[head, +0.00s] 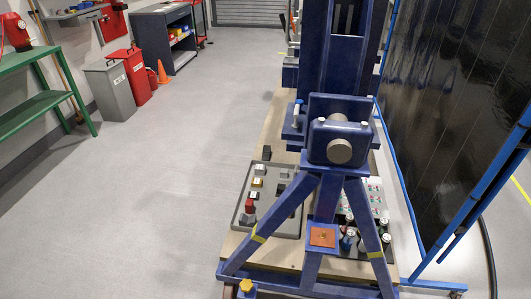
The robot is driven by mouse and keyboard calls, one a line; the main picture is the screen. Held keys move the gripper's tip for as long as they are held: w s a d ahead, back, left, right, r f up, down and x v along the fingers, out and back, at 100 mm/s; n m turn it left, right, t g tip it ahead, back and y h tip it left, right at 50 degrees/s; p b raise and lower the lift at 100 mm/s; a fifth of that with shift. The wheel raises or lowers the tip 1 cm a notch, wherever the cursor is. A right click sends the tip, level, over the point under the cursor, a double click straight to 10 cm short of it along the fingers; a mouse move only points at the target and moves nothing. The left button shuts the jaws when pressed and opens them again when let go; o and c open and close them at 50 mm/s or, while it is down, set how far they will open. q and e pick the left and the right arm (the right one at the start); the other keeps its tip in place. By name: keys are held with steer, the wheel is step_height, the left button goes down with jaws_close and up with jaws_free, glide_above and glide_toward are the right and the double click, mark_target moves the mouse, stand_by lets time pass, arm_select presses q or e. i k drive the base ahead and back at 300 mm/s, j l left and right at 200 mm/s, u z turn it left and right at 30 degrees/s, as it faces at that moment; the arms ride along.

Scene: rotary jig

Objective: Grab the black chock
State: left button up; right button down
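No gripper of mine shows in the head view. A grey tray (238,213) lies on the wooden base at the left of the blue jig, with several small parts in it. A small dark block (266,153) stands at the tray's far edge, and another dark piece (280,189) lies inside the tray. Either could be the black chock, but they are too small to tell. The jig's leg hides part of the tray's right side.
The blue rotary jig (340,125) stands on a wooden base, its front legs spread. A second tray with bottles (348,240) is behind its right leg. A dark blue-framed panel (450,90) stands at the right. The grey floor (170,180) at left is clear.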

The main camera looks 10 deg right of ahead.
mark_target(267, 152)
steer(key=j+u, duration=0.2)
steer(key=j, duration=0.2)
steer(key=i+j+u, duration=0.2)
steer(key=j, duration=0.15)
steer(key=i+j+u, duration=0.2)
steer(key=j, duration=0.15)
steer(key=i+j+u, duration=0.3)
steer(key=i+j, duration=0.75)
steer(key=i+l+z, duration=0.1)
steer(key=i+z, duration=0.75)
steer(key=i+j+z, duration=0.25)
steer(key=i+z, duration=0.2)
